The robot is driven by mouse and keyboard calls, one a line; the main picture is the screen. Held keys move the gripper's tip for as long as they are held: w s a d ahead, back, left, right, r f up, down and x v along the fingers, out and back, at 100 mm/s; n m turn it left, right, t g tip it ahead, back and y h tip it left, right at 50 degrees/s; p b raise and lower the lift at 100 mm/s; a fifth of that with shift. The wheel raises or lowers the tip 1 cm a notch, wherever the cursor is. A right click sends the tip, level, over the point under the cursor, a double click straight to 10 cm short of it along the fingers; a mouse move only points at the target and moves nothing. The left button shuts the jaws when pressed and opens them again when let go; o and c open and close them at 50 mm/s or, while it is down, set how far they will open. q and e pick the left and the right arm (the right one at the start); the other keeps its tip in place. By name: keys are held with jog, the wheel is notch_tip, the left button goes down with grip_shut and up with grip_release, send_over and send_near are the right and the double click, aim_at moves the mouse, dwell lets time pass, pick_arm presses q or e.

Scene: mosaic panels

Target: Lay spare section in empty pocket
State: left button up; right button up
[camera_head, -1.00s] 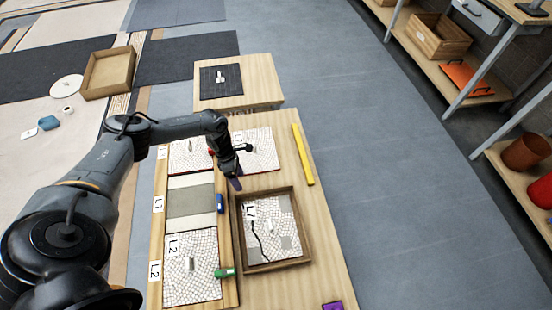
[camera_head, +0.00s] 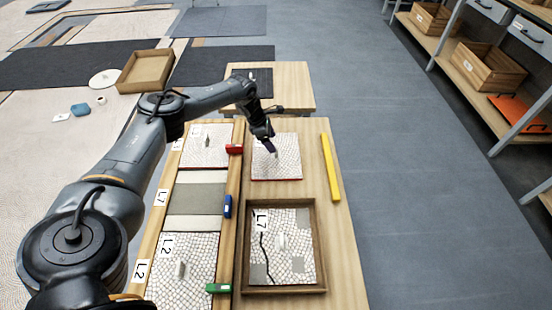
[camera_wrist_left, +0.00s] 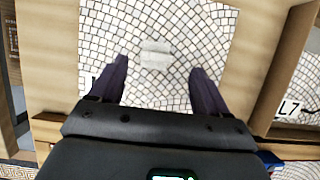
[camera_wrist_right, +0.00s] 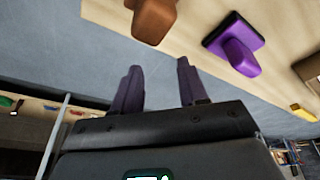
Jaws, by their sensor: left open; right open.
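The spare section (camera_head: 285,167), a square of white mosaic with red edging, lies flat on the table. My left gripper (camera_head: 271,148) is open above it, pointing down. In the left wrist view the open fingers (camera_wrist_left: 160,72) straddle a pale grip block (camera_wrist_left: 156,56) on the white mosaic, with nothing held. The empty pocket (camera_head: 199,198), a bare grey bed with paler strips marked L7, lies in the wooden frame between two mosaic panels. A cracked L7 panel (camera_head: 280,228) with grey patches lies in a dark wooden tray (camera_head: 319,240). My right gripper (camera_wrist_right: 158,75) is open and empty.
Red (camera_head: 234,149), blue (camera_head: 228,206) and green (camera_head: 218,288) clamps sit along the frame's right rail. A yellow bar (camera_head: 331,167) lies at the table's right side. The right wrist view shows a purple handled block (camera_wrist_right: 236,45) and a brown one (camera_wrist_right: 152,18).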

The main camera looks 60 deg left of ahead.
aim_at(276, 147)
pick_arm(q)
jog(key=b+x, duration=0.1)
jog(key=x, duration=0.1)
jog(key=b+x, duration=0.2)
jog(key=x, duration=0.1)
jog(key=shift+a, duration=0.2)
pick_arm(e)
notch_tip(276, 147, down, 4)
jog(key=shift+a+r, duration=0.1)
jog(key=shift+r, duration=0.1)
pick_arm(q)
jog(key=shift+w+d+f+b, duration=0.15)
jog(key=shift+w+f+b, duration=0.1)
jog(key=shift+f+b, duration=0.2)
pick_arm(e)
jog(key=shift+f, duration=0.25)
pick_arm(q)
jog(key=shift+r, duration=0.1)
grip_shut()
